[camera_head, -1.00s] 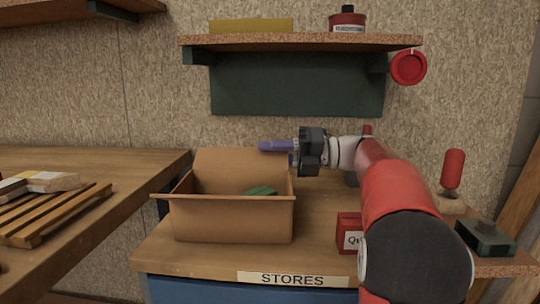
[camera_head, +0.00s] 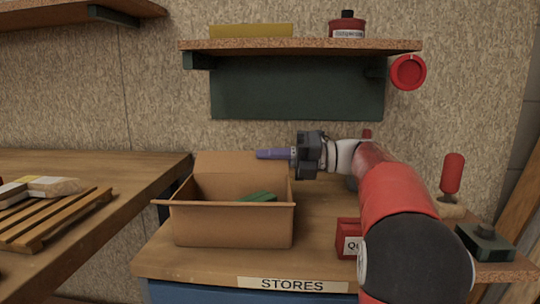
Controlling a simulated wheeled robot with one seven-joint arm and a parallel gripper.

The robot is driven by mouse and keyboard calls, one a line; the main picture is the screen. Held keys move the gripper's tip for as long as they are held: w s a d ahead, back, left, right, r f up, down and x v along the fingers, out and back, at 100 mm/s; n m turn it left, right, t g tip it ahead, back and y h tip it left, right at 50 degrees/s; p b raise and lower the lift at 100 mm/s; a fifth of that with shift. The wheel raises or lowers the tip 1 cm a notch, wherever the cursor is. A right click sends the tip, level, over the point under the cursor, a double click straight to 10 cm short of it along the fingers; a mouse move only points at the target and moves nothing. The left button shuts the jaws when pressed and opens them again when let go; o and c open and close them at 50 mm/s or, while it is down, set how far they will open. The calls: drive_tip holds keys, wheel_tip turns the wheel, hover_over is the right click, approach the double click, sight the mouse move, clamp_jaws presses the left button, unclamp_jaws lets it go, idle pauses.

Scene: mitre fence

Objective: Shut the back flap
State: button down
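The open cardboard box (camera_head: 232,226) stands on the bench marked STORES. Its back flap (camera_head: 225,163) stands up at the rear edge, raised above the opening. A green item (camera_head: 259,197) lies inside the box. My gripper (camera_head: 262,154), with purple fingers, points left at the right end of the back flap, near its top edge. The fingers overlap the flap in the picture; I cannot tell whether they touch it. They show as one bar from the side, so the gap between them is hidden. Nothing is seen held.
A shelf (camera_head: 300,46) hangs above the box. A red box (camera_head: 348,236) stands right of the cardboard box, beside my arm. A red-handled tool (camera_head: 452,175) and a dark green block (camera_head: 485,240) are farther right. A wooden table (camera_head: 95,165) is at left.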

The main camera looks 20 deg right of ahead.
sight(270, 174)
drive_tip(key=shift+s+r+n+p, duration=0.2)
drive_tip(key=shift+r+n+p, duration=0.35)
drive_tip(key=shift+n+p, duration=0.5)
drive_tip(key=shift+s+a+r+n+p, duration=0.15)
drive_tip(key=shift+s+n+p, duration=0.15)
drive_tip(key=shift+n, duration=0.45)
drive_tip(key=n, duration=0.1)
drive_tip(key=s+n, duration=0.1)
drive_tip(key=n, duration=0.2)
drive_tip(key=shift+s+a+r+n, duration=0.25)
drive_tip(key=shift+r+n, duration=0.05)
drive_tip(key=shift+r, duration=0.1)
drive_tip(key=n, duration=0.1)
drive_tip(key=s+n, duration=0.1)
drive_tip(key=n, duration=0.1)
drive_tip(key=shift+s+a+r+n, duration=0.15)
drive_tip(key=shift+s+a+n, duration=0.05)
drive_tip(key=shift+a+n, duration=0.1)
drive_tip(key=s+n+b, duration=0.1)
drive_tip(key=n+b, duration=0.1)
drive_tip(key=n, duration=0.1)
drive_tip(key=s+f+n+b, duration=0.1)
drive_tip(key=n+b, duration=0.1)
drive_tip(key=n, duration=0.2)
drive_tip(key=s+a+f+n+b, duration=0.1)
drive_tip(key=n+b, duration=0.1)
drive_tip(key=n, duration=0.2)
drive_tip(key=shift+s, duration=0.4)
drive_tip(key=shift+a+n, duration=0.1)
drive_tip(key=shift+n, duration=0.2)
